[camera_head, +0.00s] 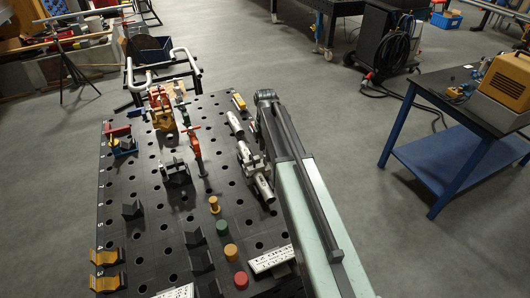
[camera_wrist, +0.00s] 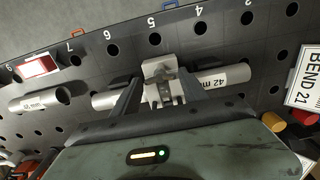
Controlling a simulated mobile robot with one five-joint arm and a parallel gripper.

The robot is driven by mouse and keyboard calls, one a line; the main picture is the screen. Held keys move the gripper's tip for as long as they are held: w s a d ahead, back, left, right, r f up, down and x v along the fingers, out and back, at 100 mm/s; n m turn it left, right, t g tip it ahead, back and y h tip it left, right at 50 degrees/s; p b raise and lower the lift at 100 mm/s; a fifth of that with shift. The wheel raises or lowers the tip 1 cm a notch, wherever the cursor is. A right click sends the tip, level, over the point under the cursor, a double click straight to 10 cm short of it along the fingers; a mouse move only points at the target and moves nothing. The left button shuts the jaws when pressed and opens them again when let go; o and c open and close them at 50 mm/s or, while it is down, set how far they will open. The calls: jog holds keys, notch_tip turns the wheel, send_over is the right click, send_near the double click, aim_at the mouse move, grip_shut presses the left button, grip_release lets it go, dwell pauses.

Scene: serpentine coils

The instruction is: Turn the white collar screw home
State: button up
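In the wrist view a pale grey clamp-like fitting (camera_wrist: 160,72) sits across a light tube marked "42 mm" (camera_wrist: 222,78). It could be the white collar; I cannot pick out its screw clearly. The fitting and tube also show in the head view, the fitting (camera_head: 249,158) beside my arm and the tube (camera_head: 264,188) running below it. My gripper (camera_wrist: 159,77) has its two dark fingers apart, one on each side of the fitting, with no clear contact. In the head view my arm hides the gripper's fingertips.
The dark perforated table (camera_head: 150,225) carries a second tube (camera_wrist: 40,98), a red-handled clamp (camera_head: 195,143), yellow V-blocks (camera_head: 107,283) and several coloured pegs, including a green one (camera_head: 222,227). A "BEND 21" sign (camera_wrist: 305,78) stands right in the wrist view.

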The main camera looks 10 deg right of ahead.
jog(key=c, duration=0.8)
jog(key=shift+c, duration=0.2)
